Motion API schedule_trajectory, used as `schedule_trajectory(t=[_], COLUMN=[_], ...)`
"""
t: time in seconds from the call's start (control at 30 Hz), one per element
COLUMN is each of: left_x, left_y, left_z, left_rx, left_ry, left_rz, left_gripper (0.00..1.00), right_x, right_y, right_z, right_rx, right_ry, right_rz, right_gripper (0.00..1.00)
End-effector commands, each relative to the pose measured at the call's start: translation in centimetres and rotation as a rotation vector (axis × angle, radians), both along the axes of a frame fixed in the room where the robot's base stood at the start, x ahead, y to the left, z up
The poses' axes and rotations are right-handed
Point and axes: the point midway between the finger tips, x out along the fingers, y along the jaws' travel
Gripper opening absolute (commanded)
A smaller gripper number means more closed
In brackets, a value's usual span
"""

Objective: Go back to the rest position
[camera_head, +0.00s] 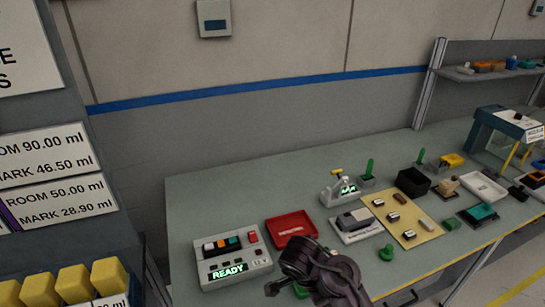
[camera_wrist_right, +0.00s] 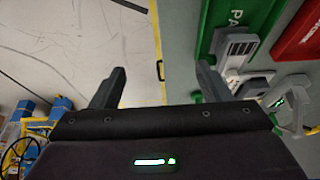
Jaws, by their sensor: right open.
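My right gripper (camera_wrist_right: 160,85) is open in the right wrist view, with its two dark fingers wide apart and nothing between them. It points down over the table's front edge, with floor to the left and tabletop to the right. In the head view a dark arm part of mine stands at the bottom middle, in front of the table, and hides part of the front edge and a green tray. My left gripper shows in neither view. A grey console (camera_head: 232,258) with a lit READY display stands at the table's left end.
The green table (camera_head: 200,215) holds a red tray (camera_head: 291,229), a grey device (camera_head: 341,190), a beige board (camera_head: 402,216) and a black box (camera_head: 412,182). The green tray (camera_wrist_right: 262,20) carries a grey part (camera_wrist_right: 237,46). Yellow blocks (camera_head: 75,283) stand at the lower left.

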Motion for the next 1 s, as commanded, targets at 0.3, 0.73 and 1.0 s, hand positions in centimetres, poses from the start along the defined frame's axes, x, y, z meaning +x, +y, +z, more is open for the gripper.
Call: schedule_trajectory(t=[0.3, 0.73, 1.0], left_x=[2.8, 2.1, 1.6], left_y=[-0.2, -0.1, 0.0], left_z=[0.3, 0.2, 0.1], left_rx=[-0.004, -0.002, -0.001], left_ry=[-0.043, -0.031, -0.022], left_rz=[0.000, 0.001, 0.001], left_gripper=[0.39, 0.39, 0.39], right_x=[-1.4, -5.4, -9.8], right_y=[0.0, -0.7, -3.1], right_z=[-0.6, -1.5, -0.7], right_rx=[0.047, 0.160, 0.194], right_ry=[0.049, 0.130, 0.126], right_rz=[0.110, 0.449, 0.879], right_gripper=[0.71, 0.71, 0.71])
